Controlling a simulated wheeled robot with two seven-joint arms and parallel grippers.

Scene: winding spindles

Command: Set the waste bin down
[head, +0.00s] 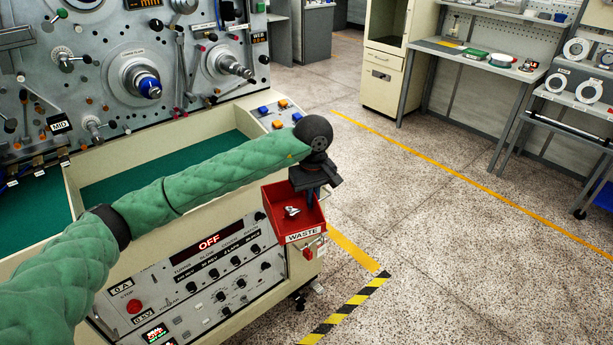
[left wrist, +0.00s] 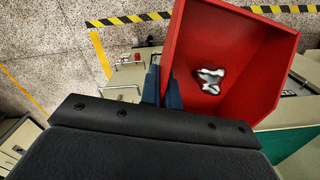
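The red waste bin (head: 274,220) has a white WASTE label and is at the right front corner of the machine cabinet in the head view. It holds a crumpled silvery scrap (left wrist: 210,80). In the left wrist view the bin (left wrist: 240,38) fills the upper right. My left gripper (head: 314,192) is at the bin's right side, its blue fingers (left wrist: 162,85) closed on the side wall, one inside and one outside. I cannot tell whether the bin's underside touches anything. My right gripper is not in view.
The winding machine (head: 150,75) and its cream cabinet with a control panel (head: 215,280) stand left. Speckled floor (head: 450,240) to the right is open, with yellow lines and a black-yellow stripe (head: 345,310). A workbench (head: 480,60) and a cream cupboard (head: 385,85) stand at the back.

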